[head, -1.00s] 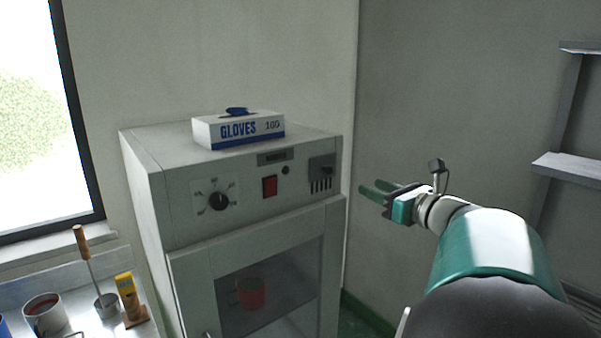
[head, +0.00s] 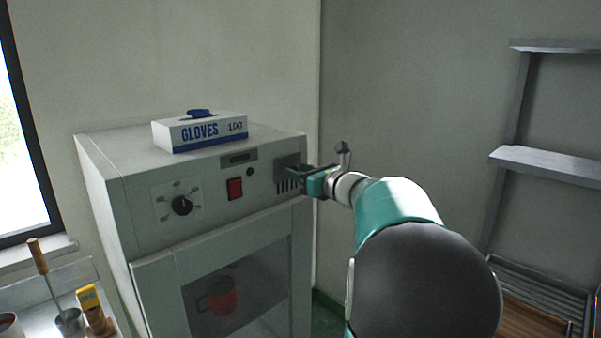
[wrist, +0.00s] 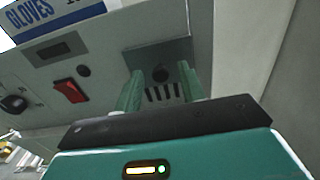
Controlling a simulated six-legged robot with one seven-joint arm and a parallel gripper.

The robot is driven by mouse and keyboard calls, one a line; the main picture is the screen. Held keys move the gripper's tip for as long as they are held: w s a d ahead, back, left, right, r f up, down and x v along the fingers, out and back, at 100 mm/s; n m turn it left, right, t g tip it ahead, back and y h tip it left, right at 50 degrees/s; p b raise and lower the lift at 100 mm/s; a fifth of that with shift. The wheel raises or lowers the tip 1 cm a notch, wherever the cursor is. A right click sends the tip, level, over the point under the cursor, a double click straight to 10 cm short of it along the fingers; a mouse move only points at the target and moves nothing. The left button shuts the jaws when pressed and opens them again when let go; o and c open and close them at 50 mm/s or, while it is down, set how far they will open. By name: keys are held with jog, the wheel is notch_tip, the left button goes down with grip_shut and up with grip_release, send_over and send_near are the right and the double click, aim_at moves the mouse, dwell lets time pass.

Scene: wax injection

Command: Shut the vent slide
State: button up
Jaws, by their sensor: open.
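The vent slide is a dark plate (wrist: 160,57) with a small round knob (wrist: 160,74) and a row of dark slots (wrist: 163,93); the slots are uncovered, below the knob. It sits at the upper right of the oven's front panel, and in the head view the vent (head: 287,172) is partly hidden by my gripper. My gripper (head: 296,182) is open and empty in front of it. In the wrist view its two green fingers (wrist: 160,80) stand either side of the knob and slots. I cannot tell whether they touch the panel.
The grey oven (head: 210,235) has a dial (head: 182,206), a red switch (head: 234,189) and a window with a red mug (head: 221,296) behind it. A glove box (head: 200,132) sits on top. A shelf rack (head: 550,165) stands right. A bench with tools (head: 70,321) is lower left.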

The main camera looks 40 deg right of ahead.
jog(key=shift+c, duration=0.2)
grip_shut()
jog(key=shift+f, duration=2.6)
jog(key=shift+o, duration=0.2)
grip_release()
jog(key=s, duration=1.4)
jog(key=shift+d, duration=0.2)
jog(key=shift+w+a, duration=0.1)
